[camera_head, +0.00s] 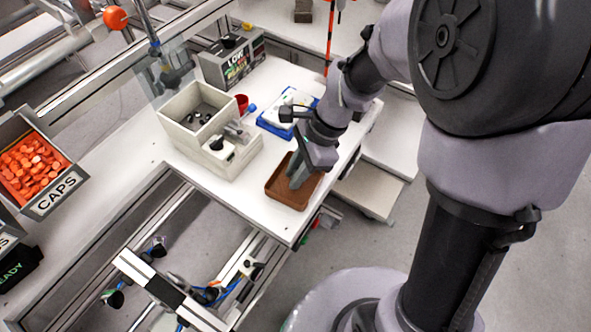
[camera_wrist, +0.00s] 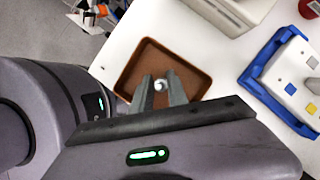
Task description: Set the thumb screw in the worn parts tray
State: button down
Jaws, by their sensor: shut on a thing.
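The worn parts tray (camera_head: 273,187) is a shallow brown tray on the white bench near its front edge. It also fills the middle of the wrist view (camera_wrist: 143,48). My gripper (camera_head: 296,181) points down over the tray. In the wrist view my gripper (camera_wrist: 161,86) is shut on a small pale, round-topped piece, the thumb screw (camera_wrist: 160,85), between its fingertips. The fingertips and the screw lie over the tray floor in that view; I cannot tell whether the screw touches it. The screw is hidden in the head view.
A cream bin unit (camera_head: 190,120) stands left of the tray. A blue tray with a white block (camera_head: 290,108) and a red cup (camera_head: 241,103) stand behind. A box of orange caps (camera_head: 30,165) is far left. Bare bench lies left of the tray.

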jog(key=shift+f, duration=0.2)
jog(key=c, duration=1.3)
grip_release()
jog(key=shift+r, duration=0.45)
jog(key=s+p+v, duration=0.1)
jog(key=p+v, duration=0.4)
jog(key=v, duration=0.7)
jog(key=s+d+r+n+t+h, duration=0.2)
jog(key=s+r+n+t, duration=0.4)
jog(key=s+r+n, duration=0.3)
jog(key=shift+s+r+n+t, duration=0.2)
jog(key=shift+s+n+t, duration=0.2)
jog(key=shift+s+n, duration=0.8)
